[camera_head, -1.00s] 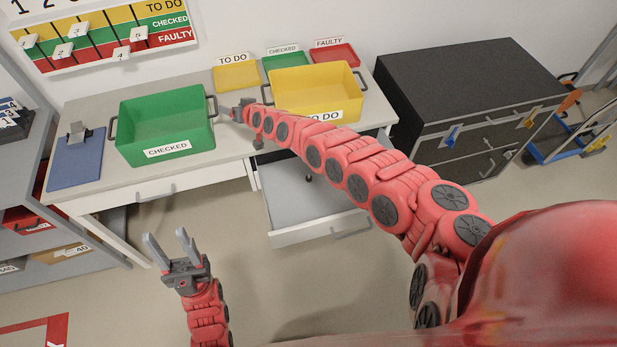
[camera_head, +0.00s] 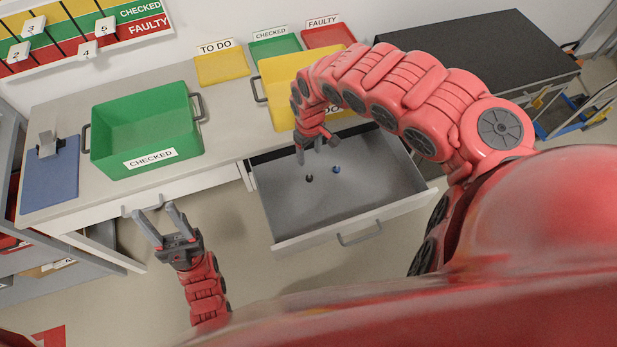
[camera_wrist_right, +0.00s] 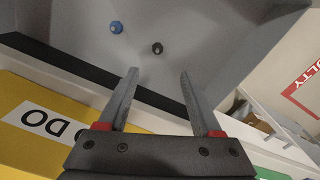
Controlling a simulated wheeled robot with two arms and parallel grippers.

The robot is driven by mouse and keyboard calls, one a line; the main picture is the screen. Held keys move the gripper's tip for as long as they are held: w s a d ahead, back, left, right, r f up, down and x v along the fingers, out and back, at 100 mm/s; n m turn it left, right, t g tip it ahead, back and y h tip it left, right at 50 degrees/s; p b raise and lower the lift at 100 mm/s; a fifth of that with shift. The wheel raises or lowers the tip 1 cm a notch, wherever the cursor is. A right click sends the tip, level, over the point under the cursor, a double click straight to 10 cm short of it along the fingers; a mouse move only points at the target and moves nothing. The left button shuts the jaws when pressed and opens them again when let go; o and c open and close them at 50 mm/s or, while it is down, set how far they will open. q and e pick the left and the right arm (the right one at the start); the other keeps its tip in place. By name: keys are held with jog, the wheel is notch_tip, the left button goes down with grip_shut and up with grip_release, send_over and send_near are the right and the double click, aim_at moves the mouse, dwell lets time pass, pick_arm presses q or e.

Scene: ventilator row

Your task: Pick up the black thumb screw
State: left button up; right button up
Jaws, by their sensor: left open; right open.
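The black thumb screw (camera_head: 309,178) lies on the floor of the open drawer (camera_head: 375,185). It also shows in the right wrist view (camera_wrist_right: 157,48), ahead of the fingertips. A blue thumb screw (camera_head: 336,169) lies beside it, to its right in the head view and to its left in the wrist view (camera_wrist_right: 116,27). My right gripper (camera_head: 309,150) is open and empty above the back part of the drawer, apart from both screws; its open fingers show clearly in the wrist view (camera_wrist_right: 159,75). My left gripper (camera_head: 161,224) is open and empty in front of the bench.
A yellow TO DO bin (camera_head: 283,75) stands on the bench behind the drawer, partly hidden by my right arm. A green CHECKED bin (camera_head: 145,125) stands to its left. Small yellow, green and red trays line the back. A black cabinet (camera_head: 480,60) stands right.

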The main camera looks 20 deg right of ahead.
jog(key=f, duration=0.7)
jog(key=shift+w+a+f+b, duration=0.1)
jog(key=shift+w+f+b, duration=0.2)
jog(key=shift+w+f, duration=0.1)
jog(key=shift+s+f, duration=0.15)
jog(key=shift+f, duration=0.25)
notch_tip(320, 180, down, 4)
jog(key=shift+f, duration=0.1)
jog(key=shift+d+f, duration=0.25)
jog(key=shift+f, duration=0.3)
grip_shut()
